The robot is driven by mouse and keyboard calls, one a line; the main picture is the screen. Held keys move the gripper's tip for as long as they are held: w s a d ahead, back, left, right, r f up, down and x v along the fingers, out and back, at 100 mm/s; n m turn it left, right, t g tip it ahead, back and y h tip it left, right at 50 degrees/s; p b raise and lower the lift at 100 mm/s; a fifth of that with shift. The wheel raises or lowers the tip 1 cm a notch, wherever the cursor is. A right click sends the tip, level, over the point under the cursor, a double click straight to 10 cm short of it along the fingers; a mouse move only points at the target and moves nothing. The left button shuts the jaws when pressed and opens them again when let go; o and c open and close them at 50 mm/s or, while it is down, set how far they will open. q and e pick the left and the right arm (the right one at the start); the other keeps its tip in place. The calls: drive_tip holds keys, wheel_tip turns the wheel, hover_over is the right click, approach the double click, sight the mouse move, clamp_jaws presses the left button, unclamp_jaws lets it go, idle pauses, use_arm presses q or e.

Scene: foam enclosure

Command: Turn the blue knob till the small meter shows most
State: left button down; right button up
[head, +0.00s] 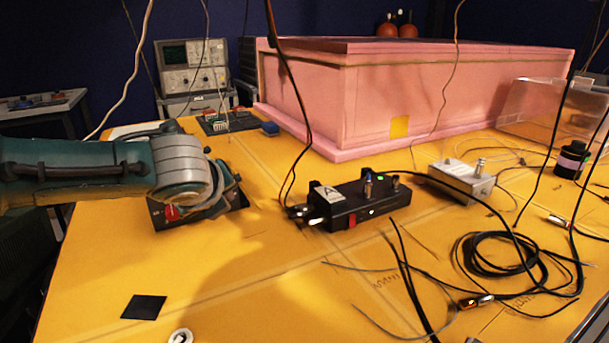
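A black box (345,212) with a white label marked "A" stands near the middle of the yellow table. I cannot make out a meter face with a reading. My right gripper is out of view.
A large pink foam enclosure (330,90) stands behind. A silver box (462,182) sits right of the black box. Coiled black cables (500,255) lie at the front right, and wires hang from above. The front-left table has free room around a black square (144,307).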

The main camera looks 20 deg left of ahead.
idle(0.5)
use_arm(q)
drive_tip(key=c, duration=0.6)
unclamp_jaws()
drive_tip(key=shift+c, duration=0.2)
drive_tip(key=p+v, duration=0.4)
drive_tip(key=v, duration=0.6)
drive_tip(key=shift+w+d, duration=0.1)
drive_tip(key=shift+w, duration=0.05)
